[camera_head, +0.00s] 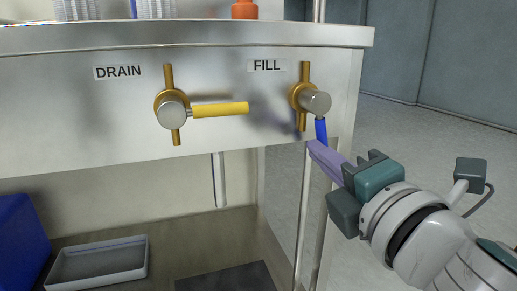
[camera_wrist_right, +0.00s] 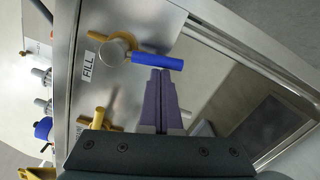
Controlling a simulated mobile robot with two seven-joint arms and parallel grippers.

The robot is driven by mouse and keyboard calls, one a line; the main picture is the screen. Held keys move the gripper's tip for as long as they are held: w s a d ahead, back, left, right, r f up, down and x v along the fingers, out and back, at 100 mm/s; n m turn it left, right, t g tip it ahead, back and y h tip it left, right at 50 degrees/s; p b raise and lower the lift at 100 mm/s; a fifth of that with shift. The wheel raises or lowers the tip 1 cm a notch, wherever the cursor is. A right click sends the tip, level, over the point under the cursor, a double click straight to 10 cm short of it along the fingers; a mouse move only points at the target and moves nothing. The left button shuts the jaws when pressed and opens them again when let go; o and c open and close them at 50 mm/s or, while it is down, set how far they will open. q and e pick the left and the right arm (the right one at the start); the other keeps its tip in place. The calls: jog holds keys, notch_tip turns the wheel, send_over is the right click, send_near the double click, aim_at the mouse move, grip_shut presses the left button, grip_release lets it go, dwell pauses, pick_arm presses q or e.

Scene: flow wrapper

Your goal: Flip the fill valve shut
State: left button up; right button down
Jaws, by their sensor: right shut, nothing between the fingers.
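The fill valve (camera_head: 313,101) is under the FILL label at the right end of the steel panel. It has a grey hub, brass fittings above and below, and a blue lever (camera_head: 321,131) hanging nearly straight down. In the right wrist view the blue lever (camera_wrist_right: 157,61) points right from the hub (camera_wrist_right: 113,50). My right gripper (camera_head: 313,146) has its purple fingers shut and empty. Its tips are at or just beside the lever's free end; I cannot tell whether they touch. Part of the lever end is hidden by the fingers in the head view. My left gripper is not in view.
The drain valve (camera_head: 172,110), with a yellow lever (camera_head: 220,109) pointing right, is left of the fill valve. A steel counter edge (camera_head: 200,37) overhangs both. A grey tray (camera_head: 97,262) and a blue bin (camera_head: 20,240) are below left. Open floor lies right.

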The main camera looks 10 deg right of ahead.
jog(key=d+r+n+y+p, duration=0.1)
jog(key=d+r+n+p, duration=0.3)
jog(key=n, duration=1.1)
jog(key=shift+w+d+p, duration=0.25)
jog(key=shift+d+p, duration=0.15)
jog(key=shift+d, duration=0.75)
